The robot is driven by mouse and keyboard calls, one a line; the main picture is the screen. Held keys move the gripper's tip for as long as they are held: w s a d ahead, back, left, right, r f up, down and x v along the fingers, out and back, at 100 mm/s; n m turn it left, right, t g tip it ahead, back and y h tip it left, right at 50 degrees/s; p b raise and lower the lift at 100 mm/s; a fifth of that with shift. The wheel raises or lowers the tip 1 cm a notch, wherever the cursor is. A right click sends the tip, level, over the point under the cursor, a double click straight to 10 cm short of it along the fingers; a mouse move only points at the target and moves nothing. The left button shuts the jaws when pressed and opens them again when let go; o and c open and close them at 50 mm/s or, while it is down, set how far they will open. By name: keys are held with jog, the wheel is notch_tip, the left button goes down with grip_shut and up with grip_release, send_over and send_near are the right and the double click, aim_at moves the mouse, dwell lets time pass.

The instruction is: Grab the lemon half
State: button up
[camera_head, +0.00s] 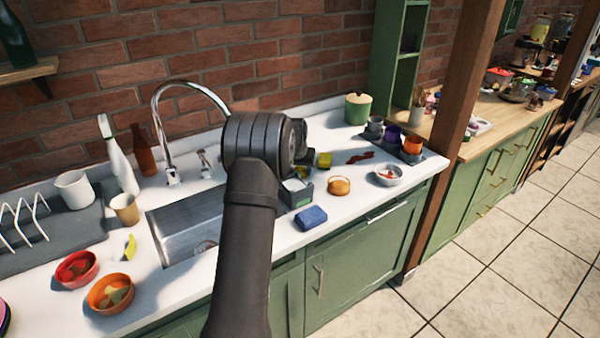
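A small yellow piece (130,247) lies on the white counter left of the sink. It looks like a cut piece of lemon, but it is too small to tell whether it is a half. Another yellow, block-like object (324,160) sits on the counter to the right of my arm. My gripper (304,158) is mostly hidden behind my dark wrist, over the counter right of the sink. It is well apart from the yellow piece on the left. Its fingers cannot be made out.
A sink (185,230) with a tall faucet (168,135) lies left of my arm. A red bowl (76,268) and an orange bowl (111,293) stand near the yellow piece, with a tan cup (125,209) behind it. A blue block (310,217) lies near the front edge.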

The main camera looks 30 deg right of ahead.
aim_at(299, 168)
jog(key=shift+c, duration=1.2)
jog(key=shift+r, duration=0.6)
notch_tip(299, 168, up, 3)
jog(key=shift+f, duration=0.2)
jog(key=s+d+r, duration=0.3)
jog(key=s+r, duration=0.4)
jog(key=s, duration=0.4)
jog(key=shift+d, duration=0.35)
jog(key=shift+s+r, duration=0.15)
